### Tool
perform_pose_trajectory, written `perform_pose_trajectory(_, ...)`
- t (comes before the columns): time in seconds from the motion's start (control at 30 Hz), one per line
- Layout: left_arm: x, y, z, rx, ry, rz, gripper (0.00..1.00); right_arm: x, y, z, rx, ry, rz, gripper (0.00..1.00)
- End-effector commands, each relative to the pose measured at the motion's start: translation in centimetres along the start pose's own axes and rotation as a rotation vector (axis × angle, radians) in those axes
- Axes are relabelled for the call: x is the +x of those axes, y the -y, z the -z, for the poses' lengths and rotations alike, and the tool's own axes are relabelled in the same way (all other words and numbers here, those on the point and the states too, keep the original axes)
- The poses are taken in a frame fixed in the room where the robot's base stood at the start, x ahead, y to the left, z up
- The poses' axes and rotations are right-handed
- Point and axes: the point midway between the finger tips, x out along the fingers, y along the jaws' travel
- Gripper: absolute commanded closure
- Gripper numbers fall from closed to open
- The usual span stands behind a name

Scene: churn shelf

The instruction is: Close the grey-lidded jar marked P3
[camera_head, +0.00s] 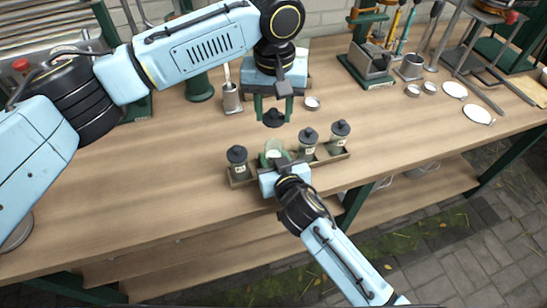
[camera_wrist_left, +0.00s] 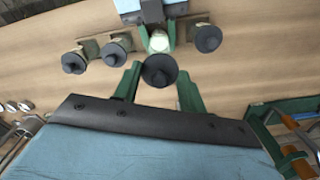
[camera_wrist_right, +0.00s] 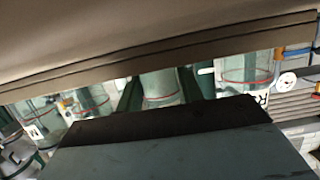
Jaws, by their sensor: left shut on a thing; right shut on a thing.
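My left gripper (camera_head: 273,105) is shut on a dark grey knobbed lid (camera_head: 274,119), held in the air above and slightly behind the open jar. The lid also shows between the green fingers in the left wrist view (camera_wrist_left: 158,71). The open jar (camera_head: 273,147) stands at the tray with its pale mouth uncovered; it shows in the left wrist view (camera_wrist_left: 159,42) just beyond the lid. My right gripper (camera_head: 275,160) is shut on this jar from the front. The jar's glass body is between the fingers in the right wrist view (camera_wrist_right: 160,88). Its label is hidden.
A shallow tray (camera_head: 323,161) holds the open jar and lidded jars: one (camera_head: 237,160) to the left, two (camera_head: 308,141) (camera_head: 340,134) to the right.

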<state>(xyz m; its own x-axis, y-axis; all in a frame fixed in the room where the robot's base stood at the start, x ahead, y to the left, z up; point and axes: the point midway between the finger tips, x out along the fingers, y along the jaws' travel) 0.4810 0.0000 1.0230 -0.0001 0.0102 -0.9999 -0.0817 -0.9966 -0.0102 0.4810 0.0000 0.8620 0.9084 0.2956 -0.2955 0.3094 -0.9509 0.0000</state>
Motion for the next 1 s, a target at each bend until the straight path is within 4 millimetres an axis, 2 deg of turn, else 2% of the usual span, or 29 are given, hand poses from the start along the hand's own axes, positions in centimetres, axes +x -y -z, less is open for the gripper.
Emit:
perform_pose_trajectory(0.17, 1.0, 0.0, -0.1, 0.000, 0.003, 0.001, 0.83, 0.0, 0.0, 0.0, 0.000, 0.000, 0.000, 1.00)
perform_pose_trajectory(0.47, 5.0, -0.1, -0.1, 0.000, 0.002, 0.005, 0.83, 0.0, 0.0, 0.0, 0.000, 0.001, 0.000, 1.00)
perform_pose_trajectory(1.0, 5.1, -0.1, -0.1, 0.000, 0.000, 0.005, 0.83, 0.0, 0.0, 0.0, 0.000, 0.001, 0.000, 1.00)
